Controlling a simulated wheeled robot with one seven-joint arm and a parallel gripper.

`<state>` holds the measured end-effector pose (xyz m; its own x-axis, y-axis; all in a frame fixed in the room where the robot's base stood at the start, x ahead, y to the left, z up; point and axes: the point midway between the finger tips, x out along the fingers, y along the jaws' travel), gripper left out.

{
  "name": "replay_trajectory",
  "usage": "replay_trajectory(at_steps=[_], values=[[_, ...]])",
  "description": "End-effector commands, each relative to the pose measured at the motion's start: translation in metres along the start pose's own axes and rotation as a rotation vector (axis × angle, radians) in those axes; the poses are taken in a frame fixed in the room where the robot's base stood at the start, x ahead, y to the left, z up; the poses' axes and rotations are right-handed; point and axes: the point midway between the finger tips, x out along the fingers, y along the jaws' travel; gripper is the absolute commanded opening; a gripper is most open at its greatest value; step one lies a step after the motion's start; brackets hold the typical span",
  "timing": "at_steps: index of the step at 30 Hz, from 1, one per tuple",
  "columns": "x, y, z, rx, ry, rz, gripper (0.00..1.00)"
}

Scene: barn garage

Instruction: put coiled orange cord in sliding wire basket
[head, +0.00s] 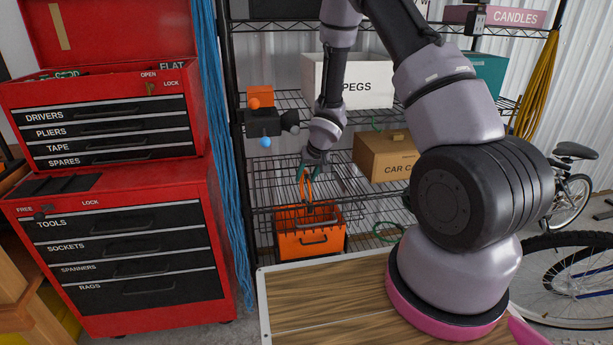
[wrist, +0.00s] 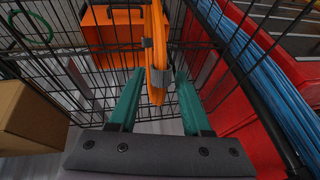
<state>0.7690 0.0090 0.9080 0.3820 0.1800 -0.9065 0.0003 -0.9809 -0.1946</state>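The coiled orange cord (head: 307,187) hangs upright as a narrow loop just below my gripper (head: 318,168), in front of the wire shelving. In the wrist view the cord (wrist: 156,60) shows edge-on with grey ties, running between the two teal fingertips of my gripper (wrist: 160,75). A gap shows on both sides of the cord, so the fingers look open around it. The wire basket (head: 352,205) is the black wire level at and below the cord. Its wires surround the cord in the wrist view.
An orange box (head: 311,242) stands below the cord. A car-care cardboard box (head: 383,160) is to the right, the PEGS box (head: 347,80) above. A blue rope bundle (head: 224,150) and red tool chest (head: 130,260) are left. A wooden tabletop (head: 320,308) is in front.

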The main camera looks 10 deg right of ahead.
Motion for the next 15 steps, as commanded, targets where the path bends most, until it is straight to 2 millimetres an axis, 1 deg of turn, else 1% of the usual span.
replay_trajectory(at_steps=[11, 14, 15], values=[[-0.003, -0.001, -0.001, 0.000, 0.001, 0.000, 0.56], [-0.012, 0.000, -0.002, 0.003, 0.003, -0.001, 0.56], [-0.018, 0.000, -0.003, 0.003, 0.004, -0.001, 0.56]])
